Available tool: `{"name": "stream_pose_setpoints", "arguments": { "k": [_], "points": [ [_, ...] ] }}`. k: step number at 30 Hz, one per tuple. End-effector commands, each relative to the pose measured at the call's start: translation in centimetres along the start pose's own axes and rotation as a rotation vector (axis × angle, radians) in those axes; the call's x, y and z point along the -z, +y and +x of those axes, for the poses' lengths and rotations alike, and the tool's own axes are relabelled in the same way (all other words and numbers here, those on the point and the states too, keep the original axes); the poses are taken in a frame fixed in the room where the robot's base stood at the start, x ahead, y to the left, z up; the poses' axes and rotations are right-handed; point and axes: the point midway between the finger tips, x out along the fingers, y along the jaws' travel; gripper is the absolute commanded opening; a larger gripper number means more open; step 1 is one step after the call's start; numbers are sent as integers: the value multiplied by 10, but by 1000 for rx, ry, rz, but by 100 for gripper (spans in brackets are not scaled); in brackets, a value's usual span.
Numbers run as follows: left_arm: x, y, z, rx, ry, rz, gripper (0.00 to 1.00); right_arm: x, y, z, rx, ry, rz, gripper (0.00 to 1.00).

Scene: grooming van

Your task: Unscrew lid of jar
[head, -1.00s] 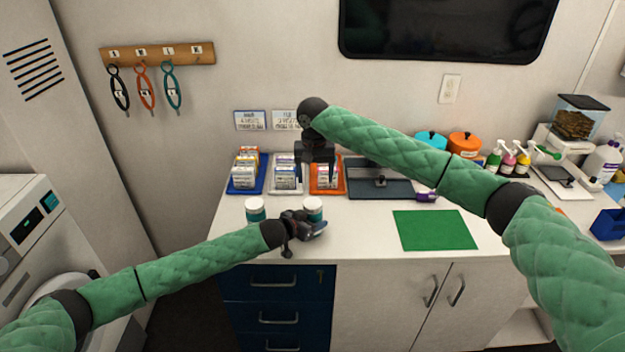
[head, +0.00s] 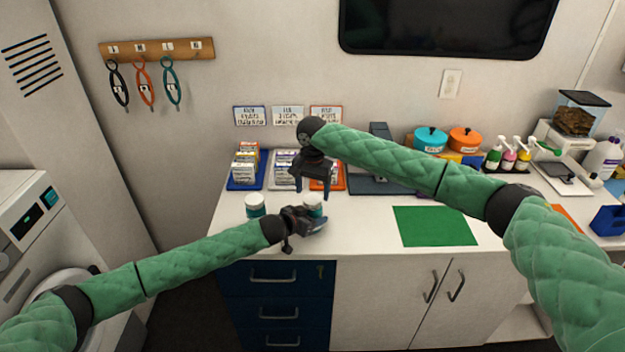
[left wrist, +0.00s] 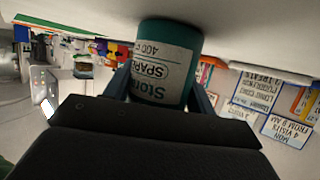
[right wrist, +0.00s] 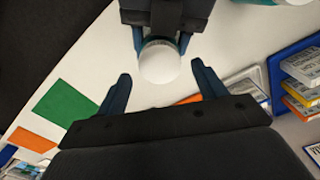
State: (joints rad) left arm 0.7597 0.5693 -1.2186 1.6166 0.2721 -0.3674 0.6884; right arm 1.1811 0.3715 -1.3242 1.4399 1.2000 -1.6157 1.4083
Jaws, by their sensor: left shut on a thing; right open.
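Two teal jars with white lids stand near the counter's front edge. My left gripper (head: 312,228) is shut around the body of the right-hand jar (head: 313,209); in the left wrist view this jar (left wrist: 165,60) sits between the fingers, its label reading "Store" and "SPARE". Its white lid (right wrist: 160,62) shows from above in the right wrist view. My right gripper (head: 312,195) is open above this jar, pointing down. In the right wrist view its fingers (right wrist: 165,90) are on either side below the lid, apart from it. The other jar (head: 255,206) stands to the left.
Blue, white and orange trays (head: 247,184) of small boxes stand behind the jars. A green mat (head: 435,227) lies to the right. A dark flat device (head: 375,186) stands behind, near teal and orange pots (head: 465,140). The counter between jars and mat is clear.

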Motion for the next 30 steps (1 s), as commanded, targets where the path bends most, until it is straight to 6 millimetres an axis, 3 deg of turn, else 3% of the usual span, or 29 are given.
{"name": "stream_pose_setpoints", "arguments": {
  "k": [6,17,18,25,30],
  "points": [
    [0,0,0,0,0,0,0,0,0,20,-1,0,0,70],
    [0,0,0,0,0,0,0,0,0,25,0,0,-1,70],
    [0,0,0,0,0,0,0,0,0,25,0,0,-1,68],
    [0,0,0,0,0,0,0,0,0,25,0,0,-1,24],
    [0,0,0,0,1,0,0,0,0,25,0,0,-12,24]
  ]
}}
